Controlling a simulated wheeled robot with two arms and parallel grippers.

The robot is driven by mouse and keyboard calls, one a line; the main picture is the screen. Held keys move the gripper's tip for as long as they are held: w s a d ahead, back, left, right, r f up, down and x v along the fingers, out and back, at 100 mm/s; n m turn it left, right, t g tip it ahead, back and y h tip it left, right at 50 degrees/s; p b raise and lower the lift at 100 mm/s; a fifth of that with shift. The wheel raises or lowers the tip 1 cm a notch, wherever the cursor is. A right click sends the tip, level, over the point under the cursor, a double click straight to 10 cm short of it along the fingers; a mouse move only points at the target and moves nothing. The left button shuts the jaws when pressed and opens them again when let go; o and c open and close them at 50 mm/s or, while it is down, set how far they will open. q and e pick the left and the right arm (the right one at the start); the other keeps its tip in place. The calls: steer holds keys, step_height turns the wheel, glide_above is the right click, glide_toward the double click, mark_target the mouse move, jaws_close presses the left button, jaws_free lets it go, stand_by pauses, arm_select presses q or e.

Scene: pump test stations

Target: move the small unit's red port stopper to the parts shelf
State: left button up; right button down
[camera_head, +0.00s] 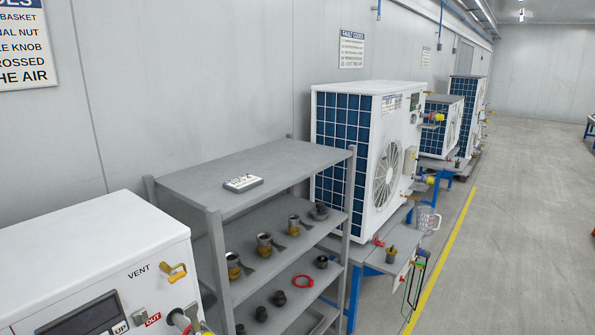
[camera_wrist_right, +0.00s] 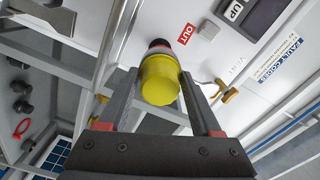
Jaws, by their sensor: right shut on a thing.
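The near white unit (camera_head: 100,262) is at the lower left of the head view, with VENT and OUT marks on its front. In the right wrist view, a dark port fitting with a red band (camera_wrist_right: 184,37) sits beside the red OUT label. A yellow cylindrical piece (camera_wrist_right: 160,82) lines up with it. My right gripper (camera_wrist_right: 162,76) is shut on this yellow piece; I cannot tell whether it is joined to the port. I see no clearly separate red stopper. The grey parts shelf (camera_head: 245,165) stands beyond the unit. My left gripper is not in view.
The shelf's lower boards hold brass and dark fittings (camera_head: 264,244) and a red ring (camera_head: 303,282). A small sign (camera_head: 243,183) lies on its mostly bare top. A larger white unit (camera_head: 372,150) stands behind. A yellow-handled vent valve (camera_wrist_right: 230,95) is near my gripper.

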steer(key=shift+v, duration=1.15)
steer(key=shift+s+d+b, duration=0.3)
steer(key=shift+s+d, duration=0.05)
steer(key=shift+d, duration=0.15)
steer(key=shift+b+v, duration=0.4)
steer(key=shift+v, duration=1.05)
